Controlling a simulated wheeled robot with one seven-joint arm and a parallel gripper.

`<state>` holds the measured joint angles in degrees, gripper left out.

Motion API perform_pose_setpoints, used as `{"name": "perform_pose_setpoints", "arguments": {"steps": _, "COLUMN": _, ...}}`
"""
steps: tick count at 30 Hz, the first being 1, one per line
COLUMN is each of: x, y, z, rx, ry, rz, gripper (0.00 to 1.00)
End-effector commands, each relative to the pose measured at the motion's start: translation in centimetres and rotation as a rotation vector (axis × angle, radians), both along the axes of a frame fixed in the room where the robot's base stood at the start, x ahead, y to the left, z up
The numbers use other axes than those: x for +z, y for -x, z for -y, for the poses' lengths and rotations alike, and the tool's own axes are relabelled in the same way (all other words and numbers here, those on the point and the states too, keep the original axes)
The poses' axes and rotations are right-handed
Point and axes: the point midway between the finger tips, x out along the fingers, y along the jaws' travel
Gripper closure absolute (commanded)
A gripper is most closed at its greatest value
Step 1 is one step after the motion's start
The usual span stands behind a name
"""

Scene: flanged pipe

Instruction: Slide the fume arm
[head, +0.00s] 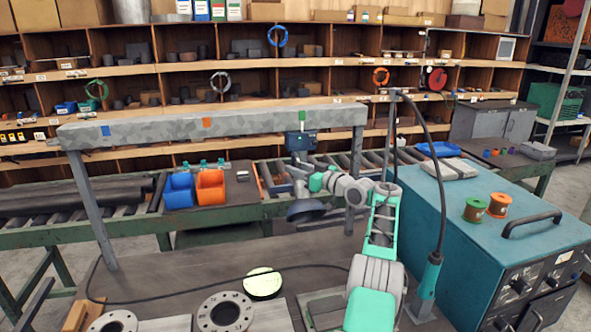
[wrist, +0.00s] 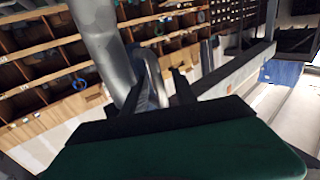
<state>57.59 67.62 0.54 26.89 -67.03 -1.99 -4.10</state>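The fume arm hangs from a grey overhead rail (head: 250,124) by a dark blue carriage (head: 300,141), just below the green tag (head: 303,121). Its dark round hood (head: 306,210) hangs low over the bench. In the wrist view its grey duct (wrist: 98,30) and a curved grey handle (wrist: 152,72) show close up. My gripper (head: 296,174) is at the fume arm, between carriage and hood. In the wrist view my gripper's dark fingers (wrist: 162,72) stand apart with the handle between or just beyond them; a gap shows beside the right finger. Contact is unclear.
The rail also bears an orange tag (head: 207,122) and a blue tag (head: 105,130) further left. A teal machine (head: 470,225) with two spools stands at right. Blue (head: 179,191) and orange (head: 210,188) bins sit behind the rail. Flanges (head: 225,314) lie on the front bench.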

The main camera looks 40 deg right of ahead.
Motion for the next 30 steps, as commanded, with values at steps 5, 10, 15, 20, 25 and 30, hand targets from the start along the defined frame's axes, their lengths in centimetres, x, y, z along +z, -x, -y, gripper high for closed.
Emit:
{"name": "perform_pose_setpoints", "arguments": {"steps": 5, "x": -0.4, "y": 1.9, "z": 0.4, "rx": -0.002, "ry": 0.0, "rz": 0.0, "gripper": 0.66}}
{"name": "perform_pose_setpoints", "arguments": {"steps": 10, "x": -0.5, "y": 5.3, "z": 1.0, "rx": -0.004, "ry": 0.001, "rz": 0.001, "gripper": 0.66}}
{"name": "perform_pose_setpoints", "arguments": {"steps": 15, "x": -0.2, "y": 7.4, "z": 1.3, "rx": -0.001, "ry": 0.001, "rz": 0.001, "gripper": 0.66}}
{"name": "perform_pose_setpoints", "arguments": {"steps": 20, "x": 0.0, "y": 7.6, "z": 1.3, "rx": -0.001, "ry": 0.0, "rz": 0.001, "gripper": 0.66}}
{"name": "perform_pose_setpoints", "arguments": {"steps": 25, "x": 0.0, "y": 7.5, "z": 1.3, "rx": -0.001, "ry": 0.0, "rz": 0.001, "gripper": 0.66}}
{"name": "perform_pose_setpoints", "arguments": {"steps": 30, "x": 0.0, "y": 7.6, "z": 1.3, "rx": -0.001, "ry": 0.0, "rz": 0.001, "gripper": 0.66}}
